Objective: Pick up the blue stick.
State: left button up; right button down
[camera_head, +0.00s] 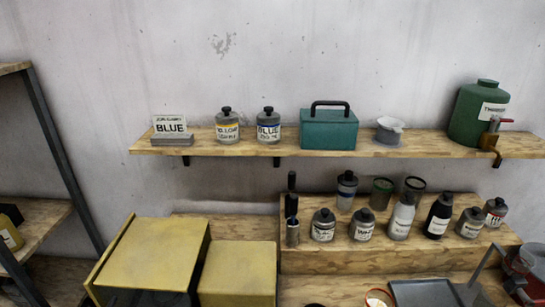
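I cannot make out a blue stick anywhere in the head view. A card reading BLUE (170,126) stands in a grey holder at the left end of the wall shelf. A grey jar labelled BLUE (268,126) with a blue band stands on the same shelf. Two dark upright handles (291,207) stand at the left end of the stepped wooden rack; their colour looks black. I do not see either of my grippers in this view.
The wall shelf (375,149) also holds a yellow-banded jar (227,127), a teal box (329,130), a white-and-grey cup (389,131) and a green tank (472,117). Several bottles crowd the rack (345,258). Yellow boxes (155,253) stand left; a dark tray (424,293) lies at the bottom right.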

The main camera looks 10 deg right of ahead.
aim_at(293, 209)
jog(key=k+l+z, duration=0.1)
jog(key=l+z, duration=0.15)
jog(key=z, duration=0.2)
jog(key=l+z, duration=0.2)
jog(key=z, duration=0.3)
